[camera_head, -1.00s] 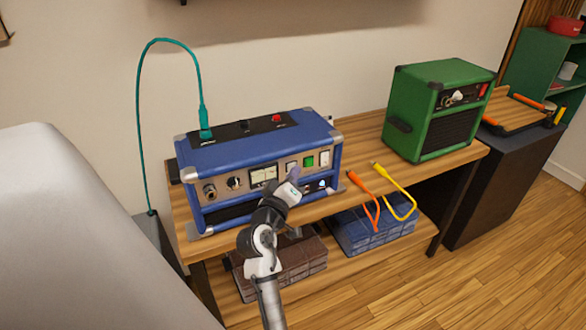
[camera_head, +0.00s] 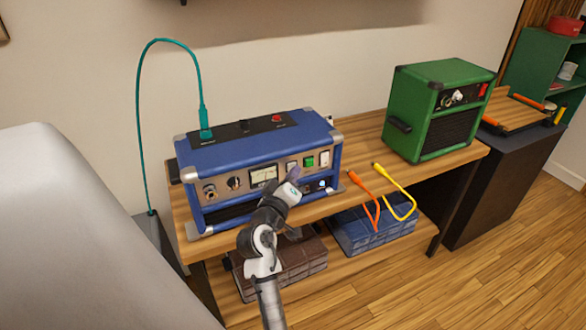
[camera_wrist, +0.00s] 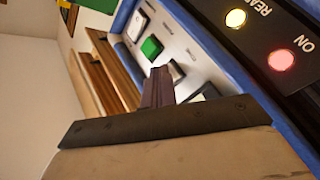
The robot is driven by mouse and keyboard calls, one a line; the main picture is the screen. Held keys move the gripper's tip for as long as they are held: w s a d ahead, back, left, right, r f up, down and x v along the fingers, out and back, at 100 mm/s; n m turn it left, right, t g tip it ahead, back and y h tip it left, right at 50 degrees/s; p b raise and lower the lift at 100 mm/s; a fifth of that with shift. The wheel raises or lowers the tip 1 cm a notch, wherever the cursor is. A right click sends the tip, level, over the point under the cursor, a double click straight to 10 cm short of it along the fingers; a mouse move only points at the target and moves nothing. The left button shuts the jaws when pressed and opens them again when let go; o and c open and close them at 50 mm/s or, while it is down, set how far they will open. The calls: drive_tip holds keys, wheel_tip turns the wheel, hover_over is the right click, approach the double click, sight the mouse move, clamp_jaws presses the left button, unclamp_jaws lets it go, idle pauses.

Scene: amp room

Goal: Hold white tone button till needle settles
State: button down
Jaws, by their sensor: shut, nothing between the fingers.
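The blue amp (camera_head: 255,150) stands on the wooden bench. Its front panel has a needle meter (camera_head: 263,176), a left white button (camera_head: 291,165), a green button (camera_head: 309,161) and a right white button (camera_head: 323,157). My gripper (camera_head: 294,174) is shut and empty, its tip at the panel just below the left white button. In the wrist view my closed fingers (camera_wrist: 159,84) overlap the edge of the button beside the green one (camera_wrist: 151,47). I cannot tell whether they touch or press it. The needle is too small to read.
A teal cable (camera_head: 142,110) is plugged into the amp's top. Yellow (camera_wrist: 235,18) and red (camera_wrist: 281,60) lights show there. A green amp (camera_head: 440,108) stands right on the bench (camera_head: 355,150). Orange and yellow cables (camera_head: 398,190) hang over its front edge. Cases (camera_head: 372,232) sit below.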

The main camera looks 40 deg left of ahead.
idle(0.8)
drive_tip(key=shift+s+d, duration=0.35)
drive_tip(key=shift+d, duration=0.5)
drive_tip(key=d, duration=0.1)
drive_tip(key=s+d, duration=0.1)
drive_tip(key=d, duration=0.1)
drive_tip(key=s+d+p, duration=0.1)
drive_tip(key=shift+d, duration=0.3)
idle(0.3)
